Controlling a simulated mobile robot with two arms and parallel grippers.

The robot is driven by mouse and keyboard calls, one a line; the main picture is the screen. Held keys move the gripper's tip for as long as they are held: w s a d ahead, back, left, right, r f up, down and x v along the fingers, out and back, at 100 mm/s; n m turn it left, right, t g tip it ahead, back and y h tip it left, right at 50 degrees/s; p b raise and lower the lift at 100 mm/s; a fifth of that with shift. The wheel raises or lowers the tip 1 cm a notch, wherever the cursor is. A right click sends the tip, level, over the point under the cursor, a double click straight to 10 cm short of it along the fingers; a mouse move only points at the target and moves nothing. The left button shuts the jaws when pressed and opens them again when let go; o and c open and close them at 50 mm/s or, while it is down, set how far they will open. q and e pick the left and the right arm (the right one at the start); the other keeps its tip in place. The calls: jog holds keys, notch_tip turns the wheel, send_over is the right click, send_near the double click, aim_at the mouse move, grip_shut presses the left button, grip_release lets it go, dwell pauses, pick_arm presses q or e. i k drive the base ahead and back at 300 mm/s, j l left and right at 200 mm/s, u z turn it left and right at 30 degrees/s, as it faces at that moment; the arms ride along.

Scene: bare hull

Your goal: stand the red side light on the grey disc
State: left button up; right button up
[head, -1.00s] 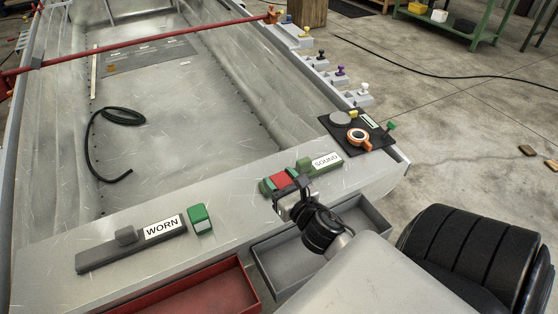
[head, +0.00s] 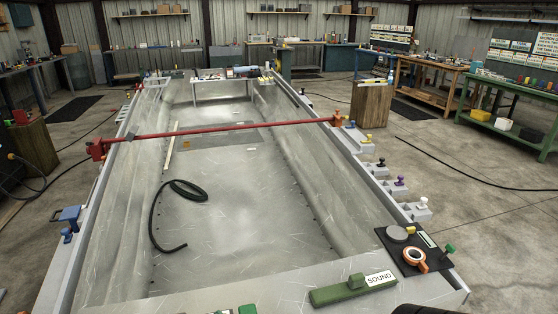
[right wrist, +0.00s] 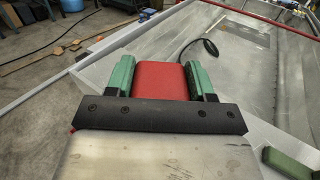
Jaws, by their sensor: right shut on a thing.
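The red side light (right wrist: 161,80) is a red block held between the green fingers of my right gripper (right wrist: 162,78) in the right wrist view. That gripper is shut on it. The grey disc (head: 397,232) lies flat on a black mat (head: 432,262) at the right stern corner in the head view, with nothing on it. Small green bits (head: 247,310) show at the bottom edge of the head view; I cannot tell whether they are my gripper's fingers. My left gripper is in no view.
An orange ring (head: 414,258) and a green-topped peg (head: 449,249) are by the disc. A green SOUND holder (head: 340,292) lies left of the mat. A black hose (head: 170,215) lies in the hull. A red bar (head: 220,132) crosses the hull.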

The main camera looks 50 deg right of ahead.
aim_at(396, 232)
jog(key=k+l+u, duration=0.15)
jog(key=l+u, duration=0.2)
jog(key=l, duration=0.15)
jog(key=k+l+u, duration=0.2)
jog(key=l+u, duration=0.2)
jog(key=k+l+u, duration=0.35)
jog(key=l, duration=0.15)
jog(key=k+l+u, duration=0.25)
jog(key=u, duration=0.15)
jog(key=k+l+u, duration=0.25)
jog(key=k, duration=0.25)
jog(key=k+l+u, duration=0.3)
jog(key=k, duration=0.2)
jog(key=k+u, duration=0.25)
jog(key=k, duration=0.25)
jog(key=k+l+z, duration=0.1)
jog(key=l, duration=0.3)
jog(key=k+l+z, duration=0.1)
jog(key=k+l, duration=0.15)
jog(key=l, duration=0.15)
jog(key=k+l+z, duration=0.1)
jog(key=l, duration=0.3)
jog(key=k+l+z, duration=0.1)
jog(key=l, duration=0.3)
jog(key=k+l+z, duration=0.1)
jog(key=l, duration=0.35)
jog(key=k, duration=0.1)
